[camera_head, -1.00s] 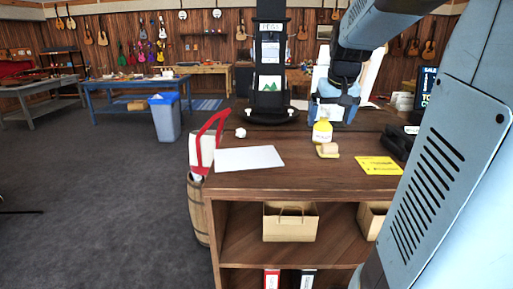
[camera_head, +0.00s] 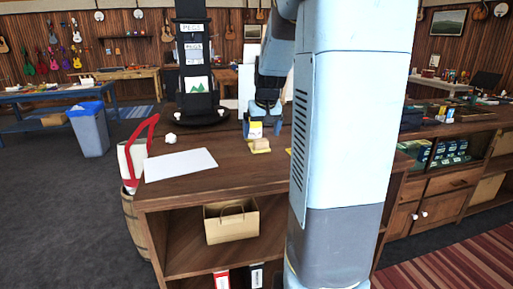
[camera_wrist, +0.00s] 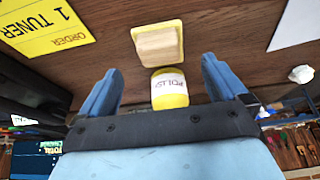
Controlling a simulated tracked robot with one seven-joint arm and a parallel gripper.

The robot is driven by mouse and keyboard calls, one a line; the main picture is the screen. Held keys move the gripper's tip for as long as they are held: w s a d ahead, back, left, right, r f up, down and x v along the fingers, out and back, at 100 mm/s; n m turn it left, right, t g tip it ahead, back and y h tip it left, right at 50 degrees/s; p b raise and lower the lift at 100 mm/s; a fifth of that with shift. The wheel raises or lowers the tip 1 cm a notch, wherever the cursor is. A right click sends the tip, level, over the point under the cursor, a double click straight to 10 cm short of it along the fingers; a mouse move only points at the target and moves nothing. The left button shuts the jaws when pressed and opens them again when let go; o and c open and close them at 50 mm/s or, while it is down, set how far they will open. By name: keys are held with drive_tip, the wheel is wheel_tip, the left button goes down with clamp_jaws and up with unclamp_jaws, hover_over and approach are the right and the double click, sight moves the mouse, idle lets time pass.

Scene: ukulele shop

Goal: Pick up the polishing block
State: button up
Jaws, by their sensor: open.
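The polishing block (camera_head: 260,145) is a small tan block on a yellow base, lying on the wooden counter. In the wrist view the polishing block (camera_wrist: 158,43) is just beyond my fingertips, roughly centred between them. A yellow polish bottle (camera_wrist: 170,88) with a white label stands close beside the block, nearer my palm in that view. My gripper (camera_wrist: 160,68) is open, with its blue fingers on either side of the bottle and nothing gripped. In the head view my gripper (camera_head: 265,125) is low behind the block and partly hides the bottle (camera_head: 255,130).
A white sheet (camera_head: 180,164) lies left of the block. A yellow order card (camera_wrist: 45,25) lies on the counter in the wrist view. A crumpled white ball (camera_head: 171,138) and a black display stand (camera_head: 200,117) are farther back.

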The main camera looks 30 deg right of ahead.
sight(259, 139)
drive_tip(key=shift+x, duration=2.6)
drive_tip(key=shift+w+a, duration=0.1)
drive_tip(key=c, duration=1.2)
drive_tip(key=shift+c, duration=0.2)
drive_tip(key=shift+r, duration=0.15)
